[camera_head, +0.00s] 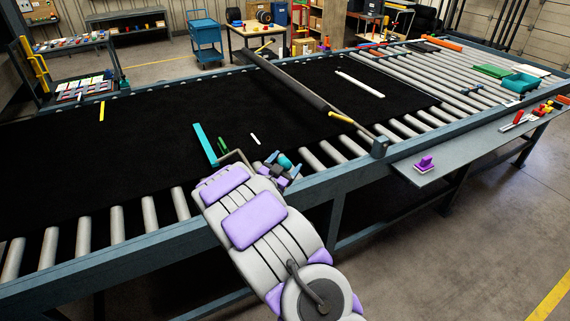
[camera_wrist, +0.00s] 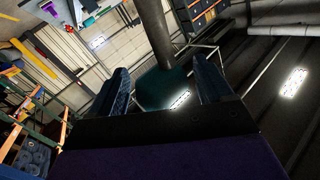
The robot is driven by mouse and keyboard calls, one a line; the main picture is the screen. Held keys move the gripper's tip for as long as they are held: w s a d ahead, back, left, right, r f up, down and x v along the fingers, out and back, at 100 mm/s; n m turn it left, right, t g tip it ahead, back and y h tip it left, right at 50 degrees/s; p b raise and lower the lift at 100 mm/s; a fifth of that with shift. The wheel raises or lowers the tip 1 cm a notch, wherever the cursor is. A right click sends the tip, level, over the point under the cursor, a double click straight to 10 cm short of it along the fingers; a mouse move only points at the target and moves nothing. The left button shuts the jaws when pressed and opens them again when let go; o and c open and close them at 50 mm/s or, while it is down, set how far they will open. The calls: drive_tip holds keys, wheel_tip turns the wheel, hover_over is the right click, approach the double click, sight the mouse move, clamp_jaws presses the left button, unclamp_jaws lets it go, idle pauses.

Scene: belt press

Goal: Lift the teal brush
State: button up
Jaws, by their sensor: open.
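My gripper (camera_head: 283,165) is open at the near edge of the black belt in the head view. A rounded teal piece (camera_head: 286,162), which looks like the teal brush, sits between its blue fingers. In the wrist view, the open fingers (camera_wrist: 163,70) stand on either side of a dark teal block (camera_wrist: 150,93) with a thick grey rod rising from it. I cannot tell if the fingers touch it. A long flat teal strip (camera_head: 204,144) lies on the belt to the left of my gripper.
The black belt (camera_head: 120,155) carries a green piece (camera_head: 222,146), a small white piece (camera_head: 255,139), a yellow strip (camera_head: 102,111) and a white bar (camera_head: 360,84). A dark roller bar (camera_head: 290,80) crosses it. A side shelf (camera_head: 460,150) holds a purple item (camera_head: 425,163). Metal rollers line the near edge.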

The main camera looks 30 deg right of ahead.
drive_tip(key=shift+a, duration=0.3)
drive_tip(key=shift+c, duration=0.8)
drive_tip(key=shift+d, duration=0.15)
drive_tip(key=c, duration=1.3)
drive_tip(key=shift+d+f+m+g+y, duration=0.15)
drive_tip(key=shift+d+m+y, duration=0.05)
drive_tip(key=shift+d, duration=0.25)
drive_tip(key=shift+d+f+m+g+y, duration=0.1)
drive_tip(key=shift+d+m+g+y, duration=0.1)
drive_tip(key=shift+d, duration=0.2)
clamp_jaws()
drive_tip(key=d+f+m+g+y+p, duration=0.1)
drive_tip(key=d+f+m+g+y, duration=0.1)
drive_tip(key=d+f+y, duration=0.3)
drive_tip(key=shift+d+f+m, duration=0.5)
drive_tip(key=shift+d+f, duration=0.15)
drive_tip(key=shift+d, duration=0.3)
drive_tip(key=shift+w+f, duration=0.1)
